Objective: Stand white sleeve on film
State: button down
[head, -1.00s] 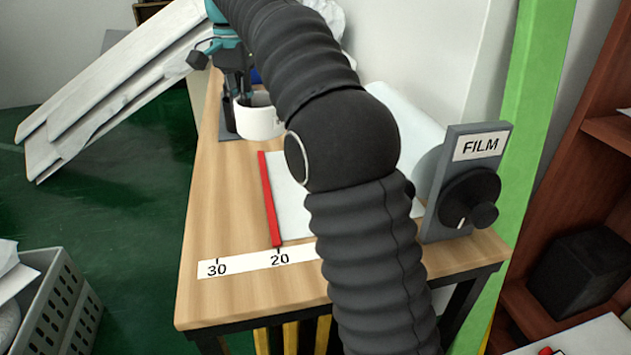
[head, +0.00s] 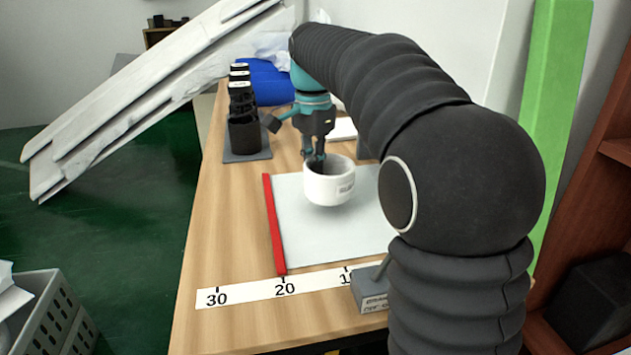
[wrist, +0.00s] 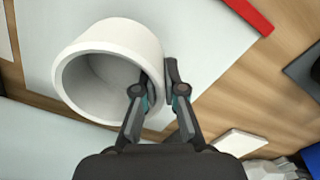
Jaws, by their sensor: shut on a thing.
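The white sleeve (head: 329,184) is a short, wide, hollow cylinder with faint marks on its side. My gripper (head: 315,160) is shut on its wall, one finger inside the opening and one outside. The wrist view shows the sleeve (wrist: 110,68) with my gripper's fingers (wrist: 160,92) pinching its rim. The film (head: 310,245) is a pale sheet lying flat on the wooden table. The sleeve is over the film, and a shadow below it suggests it is held slightly above the sheet. The sleeve's underside is hidden.
A red bar (head: 274,224) lies along the film's left edge. A number strip (head: 255,293) runs along the front. Black cylinders (head: 243,115) stand on a grey base at the back left. A grey block (head: 370,292) sits at front right. Bare wood (head: 225,230) lies left of the bar.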

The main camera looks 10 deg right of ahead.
jog(key=shift+f, duration=1.65)
jog(key=shift+f+b, duration=0.1)
jog(key=shift+b, duration=0.2)
jog(key=c, duration=1.3)
grip_release()
jog(key=shift+o, duration=0.2)
notch_tip(320, 180, up, 12)
jog(key=p, duration=0.2)
jog(key=shift+p, duration=0.4)
